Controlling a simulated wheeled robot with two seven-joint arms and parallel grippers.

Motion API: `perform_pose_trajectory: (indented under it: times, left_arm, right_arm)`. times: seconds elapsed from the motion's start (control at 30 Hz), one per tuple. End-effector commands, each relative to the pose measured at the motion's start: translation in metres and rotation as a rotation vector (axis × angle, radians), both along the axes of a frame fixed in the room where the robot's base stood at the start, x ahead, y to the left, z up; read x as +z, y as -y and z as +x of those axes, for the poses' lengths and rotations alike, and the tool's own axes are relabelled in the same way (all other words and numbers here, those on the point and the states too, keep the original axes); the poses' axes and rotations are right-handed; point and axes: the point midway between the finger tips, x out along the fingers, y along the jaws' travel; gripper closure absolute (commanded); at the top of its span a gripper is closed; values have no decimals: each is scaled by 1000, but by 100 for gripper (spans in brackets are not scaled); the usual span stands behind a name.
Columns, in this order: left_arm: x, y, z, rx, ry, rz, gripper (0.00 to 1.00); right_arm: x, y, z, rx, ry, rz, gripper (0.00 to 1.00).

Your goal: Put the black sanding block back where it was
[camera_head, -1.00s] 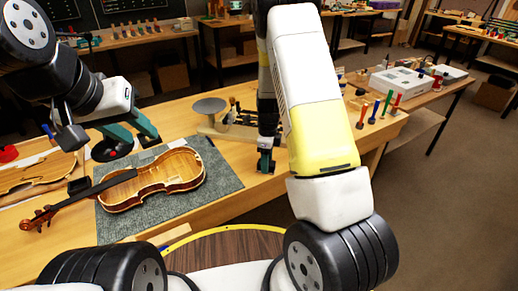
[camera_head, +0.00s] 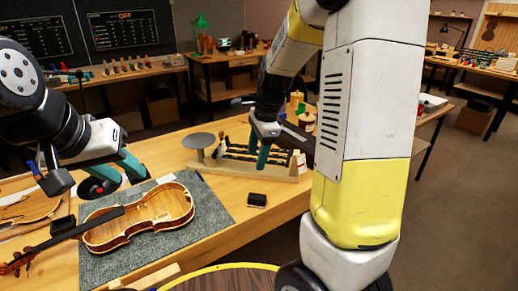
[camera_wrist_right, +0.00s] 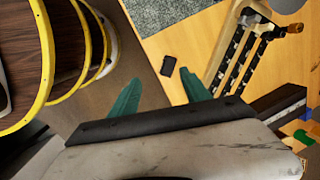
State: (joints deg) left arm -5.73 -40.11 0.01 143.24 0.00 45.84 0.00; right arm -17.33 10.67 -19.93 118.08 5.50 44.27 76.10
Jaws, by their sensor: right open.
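The black sanding block (camera_head: 257,200) lies on the bare wooden bench top, right of the grey mat and in front of the rack. It also shows in the right wrist view (camera_wrist_right: 168,66), just beyond the gap between the fingertips. My right gripper (camera_head: 258,150) is open and empty, raised above the bench near the rack, apart from the block. Its two teal fingers stand wide apart in the wrist view (camera_wrist_right: 160,80). My left gripper (camera_head: 117,178) is open and empty above the left of the bench, behind the violin.
A violin (camera_head: 145,218) lies on the grey mat (camera_head: 208,205). A wooden rack with dark tools (camera_head: 262,172) and a round grey disc (camera_head: 198,140) stand behind the block. A violin body (camera_head: 22,208) lies at far left. Bench surface around the block is clear.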

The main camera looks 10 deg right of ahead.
Motion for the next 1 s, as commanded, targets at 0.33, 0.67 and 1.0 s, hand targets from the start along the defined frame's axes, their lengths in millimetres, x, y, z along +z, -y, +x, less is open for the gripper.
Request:
perform_pose_trajectory:
  times: [0.33,0.67,1.0]
  left_arm:
    - [0,0,0,0,0,0,64]
    - [0,0,0,0,0,0,64]
    - [0,0,0,0,0,0,64]
  right_arm:
    - [103,-8,-112,824,399,-140,45]
    - [124,-9,-183,1329,580,-433,45]
    - [124,-9,-189,1379,588,-466,45]
